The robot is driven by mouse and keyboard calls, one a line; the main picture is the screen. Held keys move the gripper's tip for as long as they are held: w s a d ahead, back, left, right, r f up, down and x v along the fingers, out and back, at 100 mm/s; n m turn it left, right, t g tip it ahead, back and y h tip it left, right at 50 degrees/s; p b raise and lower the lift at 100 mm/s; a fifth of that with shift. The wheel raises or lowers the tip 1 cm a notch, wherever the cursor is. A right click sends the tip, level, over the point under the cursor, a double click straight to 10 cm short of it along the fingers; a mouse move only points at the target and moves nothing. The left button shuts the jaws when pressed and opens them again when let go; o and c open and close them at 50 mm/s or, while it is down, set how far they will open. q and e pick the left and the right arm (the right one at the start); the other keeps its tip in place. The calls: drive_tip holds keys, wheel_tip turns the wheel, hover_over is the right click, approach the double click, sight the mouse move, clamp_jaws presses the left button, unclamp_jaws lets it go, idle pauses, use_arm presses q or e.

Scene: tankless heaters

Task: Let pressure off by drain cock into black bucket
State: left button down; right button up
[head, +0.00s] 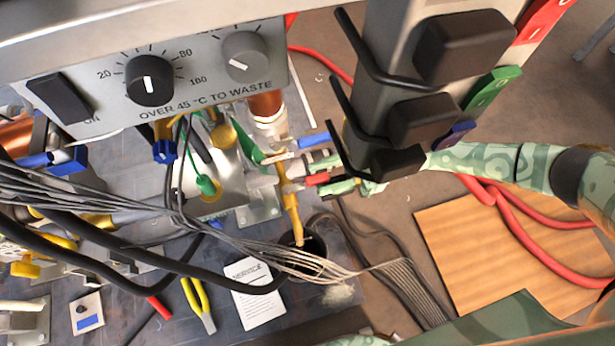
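My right gripper (284,172) reaches in from the right, below the control panel. Its two fingers, one with a blue part and one with a red part, stand apart, one above the other, at the pipework. They are beside the top of a yellow drain spout (291,208), which looks like the drain cock's outlet. I cannot tell whether they touch it. The spout points down to the black bucket (316,246), whose dark mouth is partly hidden by grey cables. The cock's handle cannot be made out clearly. My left gripper is not in view.
A grey control panel (200,75) with two knobs and a black switch overhangs the work. Black-handled levers (463,45) hang at upper right. Loose grey cables (250,243) cross in front. A wooden board (500,250) lies right.

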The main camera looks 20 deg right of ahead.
sight(306, 182)
drive_tip(key=a, duration=0.3)
drive_tip(key=shift+a, duration=0.5)
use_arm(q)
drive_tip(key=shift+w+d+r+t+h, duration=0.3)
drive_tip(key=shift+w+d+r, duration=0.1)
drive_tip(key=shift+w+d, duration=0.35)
use_arm(e)
clamp_jaws()
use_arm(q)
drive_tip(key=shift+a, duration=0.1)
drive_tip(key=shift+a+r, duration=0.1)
